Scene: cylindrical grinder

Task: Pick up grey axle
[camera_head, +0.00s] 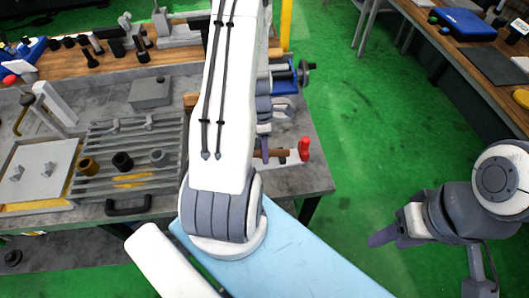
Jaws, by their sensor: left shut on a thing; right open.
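My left gripper (264,149) points down over the right part of the grey workbench, partly hidden behind my white arm link. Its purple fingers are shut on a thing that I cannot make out. A brown bar (284,153) lies by its fingertips. I cannot clearly identify the grey axle; a short grey cylinder (158,158) stands on the ribbed grey tray (100,190), beside a black one (122,161) and a brown one (87,166). My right gripper (387,237) is open and empty above the green floor at right.
A red-handled tool (304,149) stands at the bench's right edge. A blue machine part (285,80) is behind the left gripper. A grey block (150,92) and a light plate (36,172) are at left. A wooden table (470,60) is at back right. Green floor between is clear.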

